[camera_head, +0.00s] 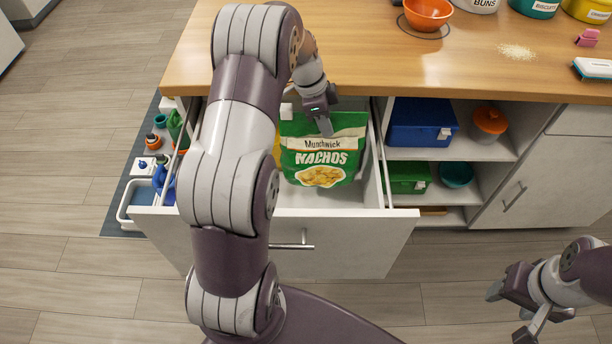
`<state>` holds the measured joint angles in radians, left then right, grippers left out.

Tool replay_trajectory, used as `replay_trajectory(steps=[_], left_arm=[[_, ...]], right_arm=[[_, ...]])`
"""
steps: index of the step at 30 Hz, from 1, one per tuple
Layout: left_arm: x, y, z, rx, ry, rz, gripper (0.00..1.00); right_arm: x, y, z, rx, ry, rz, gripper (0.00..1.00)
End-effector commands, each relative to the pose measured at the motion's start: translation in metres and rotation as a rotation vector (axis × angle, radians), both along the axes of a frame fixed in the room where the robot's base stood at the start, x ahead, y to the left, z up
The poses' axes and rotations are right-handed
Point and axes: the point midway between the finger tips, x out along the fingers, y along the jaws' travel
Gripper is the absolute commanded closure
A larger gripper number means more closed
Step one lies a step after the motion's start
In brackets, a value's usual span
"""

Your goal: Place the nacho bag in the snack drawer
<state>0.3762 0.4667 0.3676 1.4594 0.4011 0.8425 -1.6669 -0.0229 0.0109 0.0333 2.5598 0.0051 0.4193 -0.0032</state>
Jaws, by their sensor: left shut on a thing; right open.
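The green nacho bag (321,158), with a white label band and a picture of chips, stands upright within the open drawer (288,206). My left gripper (325,126) reaches down over the bag's top edge and is shut on it. Whether the bag's bottom touches the drawer floor cannot be told. My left arm covers the drawer's left part. A bit of something yellow shows between my arm and the bag. My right gripper (511,312) is open and empty at the lower right, away from the drawer.
The wooden counter (380,70) lies behind the drawer, with an orange bowl (428,13) and several tubs at the back. Bottles and a tray stand on a mat at left.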

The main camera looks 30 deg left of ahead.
Motion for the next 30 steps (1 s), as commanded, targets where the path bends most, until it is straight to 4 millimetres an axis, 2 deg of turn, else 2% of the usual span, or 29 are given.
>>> replay_trajectory(steps=[3, 13, 15, 20, 21, 23, 30], left_arm=[[-0.001, 0.0, -0.026, -0.001, 0.004, 0.001, 1.0], [-0.001, 0.0, -0.072, -0.001, 0.002, 0.001, 1.0], [0.0, 0.0, -0.079, 0.001, 0.001, 0.001, 1.0], [0.0, 0.0, -0.08, 0.001, 0.0, 0.001, 1.0], [-0.001, 0.0, -0.08, 0.0, 0.002, 0.002, 0.66], [-0.001, 0.0, -0.08, 0.0, 0.002, 0.002, 0.49], [0.0, 0.0, -0.08, 0.001, 0.001, 0.002, 0.49]], right_arm=[[0.0, 0.0, -0.002, 0.0, 0.0, 0.0, 0.44], [0.0, 0.0, -0.005, 0.0, 0.0, 0.0, 0.44], [0.0, 0.0, -0.005, 0.0, 0.0, 0.0, 0.44], [0.0, 0.0, -0.005, 0.0, 0.0, 0.0, 0.44], [0.0, 0.0, -0.005, 0.0, 0.0, 0.0, 0.44], [0.0, 0.0, -0.005, 0.0, 0.0, 0.0, 0.44], [0.0, 0.0, -0.005, 0.0, 0.0, 0.0, 0.44]])
